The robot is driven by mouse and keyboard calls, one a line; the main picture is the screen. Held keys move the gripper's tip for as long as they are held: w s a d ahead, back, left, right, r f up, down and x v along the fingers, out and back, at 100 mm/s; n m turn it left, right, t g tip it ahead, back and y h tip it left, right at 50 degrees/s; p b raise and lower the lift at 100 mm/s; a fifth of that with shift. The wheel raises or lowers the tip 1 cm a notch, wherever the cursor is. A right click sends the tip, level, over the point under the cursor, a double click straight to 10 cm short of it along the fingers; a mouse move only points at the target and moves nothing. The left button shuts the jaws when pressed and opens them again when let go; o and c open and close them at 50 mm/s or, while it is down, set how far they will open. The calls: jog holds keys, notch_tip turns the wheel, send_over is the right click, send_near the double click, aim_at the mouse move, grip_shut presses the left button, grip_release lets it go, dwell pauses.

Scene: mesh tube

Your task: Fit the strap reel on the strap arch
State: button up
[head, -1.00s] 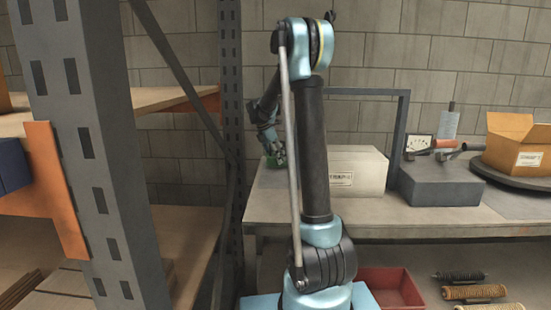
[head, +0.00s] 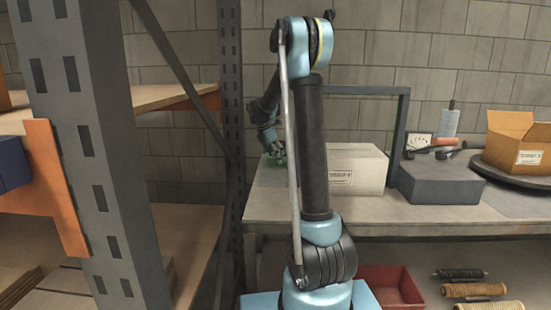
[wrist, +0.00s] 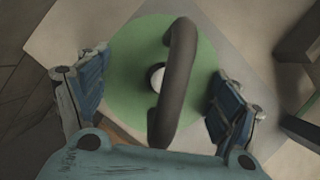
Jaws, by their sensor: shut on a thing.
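A green disc with a white centre, which looks like the strap reel (wrist: 130,72), fills the middle of the wrist view. My gripper (wrist: 155,95) has its blue finger pads on either side of it, shut on it. A dark, thick curved bar (wrist: 181,60) crosses over the disc; I cannot tell whether it belongs to the reel. In the head view my gripper (head: 270,142) is at the bench's left end, with a bit of green (head: 277,159) under it. A dark grey arch-shaped frame (head: 403,115), perhaps the strap arch, stands behind the white box; my arm hides its left part.
The white labelled box (head: 358,171) stands right of my gripper on the bench (head: 330,208). A shelf post (head: 85,150) rises at left. A red bin (head: 392,288) is below.

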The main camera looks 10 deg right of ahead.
jog(key=shift+f, duration=0.2)
jog(key=o, duration=1.3)
jog(key=shift+o, duration=0.2)
